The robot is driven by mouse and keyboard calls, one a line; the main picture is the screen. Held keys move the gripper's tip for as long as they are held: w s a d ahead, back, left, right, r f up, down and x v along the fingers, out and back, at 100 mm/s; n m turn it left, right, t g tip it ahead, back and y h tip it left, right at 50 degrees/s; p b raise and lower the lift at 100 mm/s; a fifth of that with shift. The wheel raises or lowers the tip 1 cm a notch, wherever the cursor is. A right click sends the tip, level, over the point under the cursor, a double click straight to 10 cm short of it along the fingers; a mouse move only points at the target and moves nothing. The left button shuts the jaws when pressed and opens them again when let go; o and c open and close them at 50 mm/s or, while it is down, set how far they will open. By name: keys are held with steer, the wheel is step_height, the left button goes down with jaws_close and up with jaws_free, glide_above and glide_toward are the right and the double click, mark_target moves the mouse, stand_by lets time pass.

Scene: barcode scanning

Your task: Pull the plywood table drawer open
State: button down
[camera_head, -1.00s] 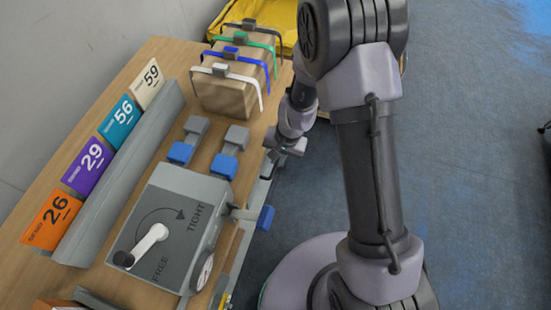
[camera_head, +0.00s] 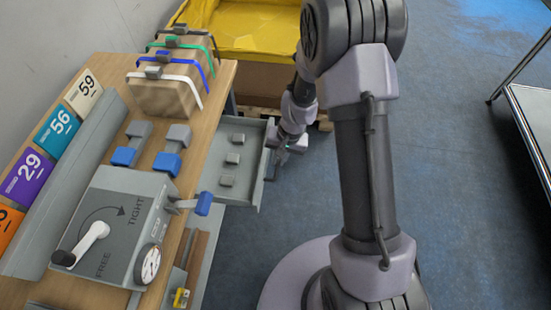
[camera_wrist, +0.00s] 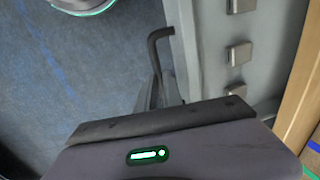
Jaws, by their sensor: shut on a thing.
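The plywood table (camera_head: 205,95) stands at the left in the head view. Its grey drawer (camera_head: 255,142) is pulled out from the right side, with several small grey blocks inside. My gripper (camera_head: 279,163) is at the drawer's outer front and is shut on the handle. In the wrist view the dark bent handle (camera_wrist: 158,62) runs from the grey drawer front (camera_wrist: 188,45) down to my gripper (camera_wrist: 160,98).
A grey box with a crank and gauge (camera_head: 120,225) sits on the table, beside numbered cards (camera_head: 55,135) and a strapped cardboard box (camera_head: 165,98). A yellow-lined bin (camera_head: 255,30) stands behind. Blue floor is open between.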

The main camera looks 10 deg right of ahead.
steer(key=shift+s+d, duration=0.1)
steer(key=shift+d, duration=0.15)
steer(key=c, duration=1.8)
jaws_free()
steer(key=shift+o, duration=0.2)
steer(key=d+r+p, duration=0.1)
steer(key=r+p, duration=0.2)
steer(key=r, duration=0.5)
steer(key=s+d+r+p, duration=0.1)
steer(key=r+p, duration=0.3)
steer(key=r, duration=0.5)
steer(key=shift+d, duration=0.5)
steer(key=shift+r, duration=0.15)
